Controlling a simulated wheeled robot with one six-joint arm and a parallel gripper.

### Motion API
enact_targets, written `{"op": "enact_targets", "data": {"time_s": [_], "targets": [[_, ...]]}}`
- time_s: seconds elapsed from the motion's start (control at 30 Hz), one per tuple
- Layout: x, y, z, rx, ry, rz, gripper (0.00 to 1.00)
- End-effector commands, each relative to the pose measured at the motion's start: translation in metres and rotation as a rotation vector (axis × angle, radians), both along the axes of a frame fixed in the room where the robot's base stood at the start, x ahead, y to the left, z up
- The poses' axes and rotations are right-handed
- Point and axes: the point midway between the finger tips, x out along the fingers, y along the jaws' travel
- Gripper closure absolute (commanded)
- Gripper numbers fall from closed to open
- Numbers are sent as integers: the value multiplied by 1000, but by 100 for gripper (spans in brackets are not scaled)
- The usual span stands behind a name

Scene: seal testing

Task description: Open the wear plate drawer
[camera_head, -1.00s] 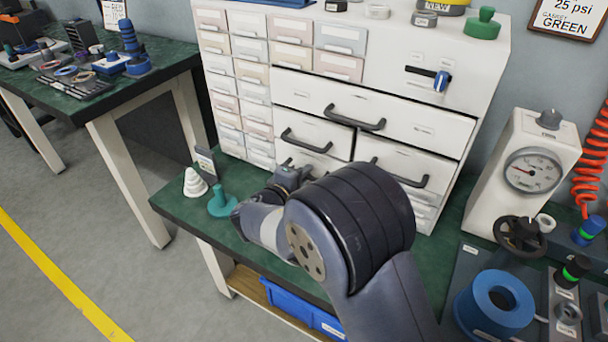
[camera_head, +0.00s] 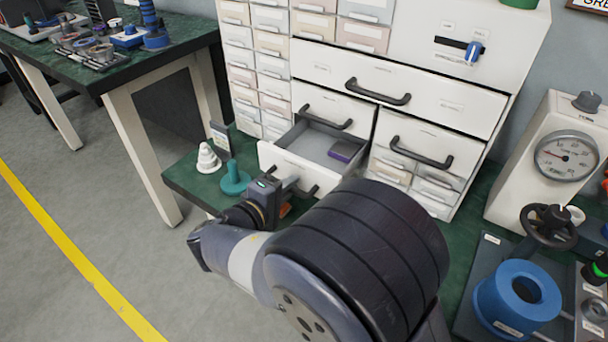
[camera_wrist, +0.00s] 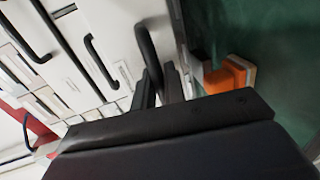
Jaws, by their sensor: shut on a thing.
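A low drawer (camera_head: 287,166) at the lower left of the white cabinet stands pulled out, showing its grey inside. A small dark purple block lies in it toward the right. Its label is too small to read. My gripper (camera_head: 285,188) is at the drawer's front, partly hidden by my wrist. In the wrist view, my gripper's two dark fingers (camera_wrist: 160,88) are shut on a black bar handle (camera_wrist: 146,48) on a white front.
Closed drawers with black handles (camera_head: 378,92) sit above and right. A white stepped cone (camera_head: 208,158), a teal peg (camera_head: 234,178) and a dark sign stand on the green bench left of the drawer. An orange block (camera_wrist: 238,72) lies close beside my fingers.

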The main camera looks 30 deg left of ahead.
Motion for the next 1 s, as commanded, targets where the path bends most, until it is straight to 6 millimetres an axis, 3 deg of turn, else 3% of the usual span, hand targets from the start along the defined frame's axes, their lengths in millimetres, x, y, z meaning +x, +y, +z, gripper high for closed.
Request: {"op": "enact_targets", "data": {"time_s": [0.1, 0.33, 0.8, 0.83, 1.0], "targets": [[-22, 3, -2, 0, 1, 4, 100], [-44, 4, -1, -1, 1, 1, 100], [-49, 4, -1, -1, 2, -1, 100], [-49, 4, -1, -1, 2, -1, 87], [-48, 4, 0, 0, 1, -1, 84]]}}
